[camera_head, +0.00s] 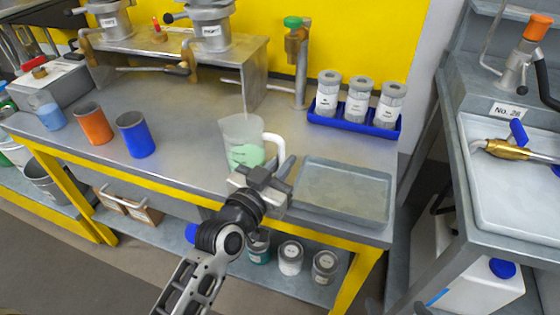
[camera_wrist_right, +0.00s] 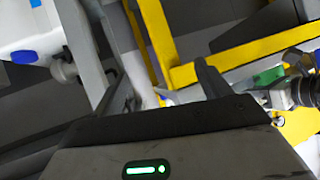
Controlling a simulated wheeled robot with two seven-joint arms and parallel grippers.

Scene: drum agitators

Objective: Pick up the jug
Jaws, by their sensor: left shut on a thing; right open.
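The jug (camera_head: 240,130) is translucent with a white handle (camera_head: 276,148) on its right side and pale green contents low inside. It looks upright at the front edge of the metal bench (camera_head: 190,110). My left gripper (camera_head: 272,172) is at the jug's lower front right and is shut on the jug, seemingly by the handle; the fingers' contact is partly hidden. I cannot tell whether the jug is off the bench. My right gripper (camera_wrist_right: 160,75) shows only in the right wrist view, open, with nothing between its fingers.
A shallow grey tray (camera_head: 342,190) lies right of the jug. Behind it, a blue rack (camera_head: 352,122) holds three white containers. Blue and orange cups (camera_head: 135,134) stand at left. Several cans (camera_head: 290,257) sit on the lower shelf. A sink (camera_head: 510,165) is at right.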

